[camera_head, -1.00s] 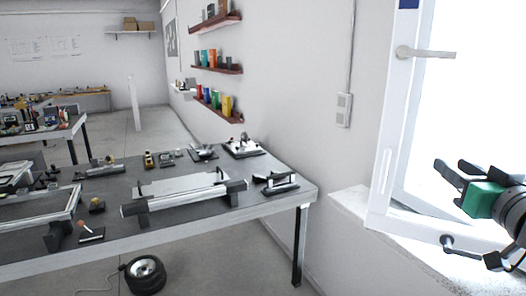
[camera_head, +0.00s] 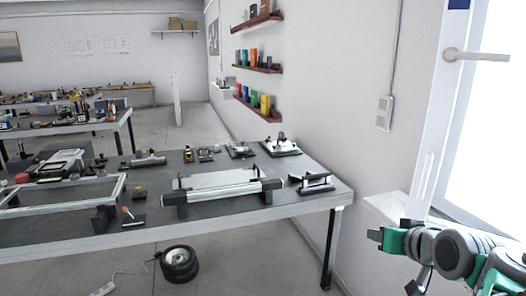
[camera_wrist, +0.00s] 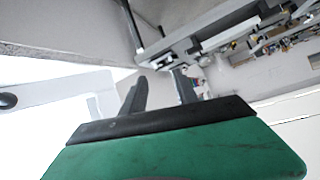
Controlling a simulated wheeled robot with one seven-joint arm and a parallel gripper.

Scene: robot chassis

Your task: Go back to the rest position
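My gripper (camera_wrist: 159,74) shows in the wrist view as two dark fingers beyond a black and green body. The fingers stand apart with nothing between them, so it is open and empty. In the head view, my arm's green and grey end is at the lower right, in front of the window sill. Its fingers are hard to make out there.
A workbench (camera_head: 235,222) with a long metal fixture and several small tools stands at the centre left. An open window frame (camera_head: 440,130) and its sill (camera_head: 384,208) are on the right. A wheel (camera_head: 179,264) lies on the floor. Shelves (camera_head: 258,68) hang on the wall.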

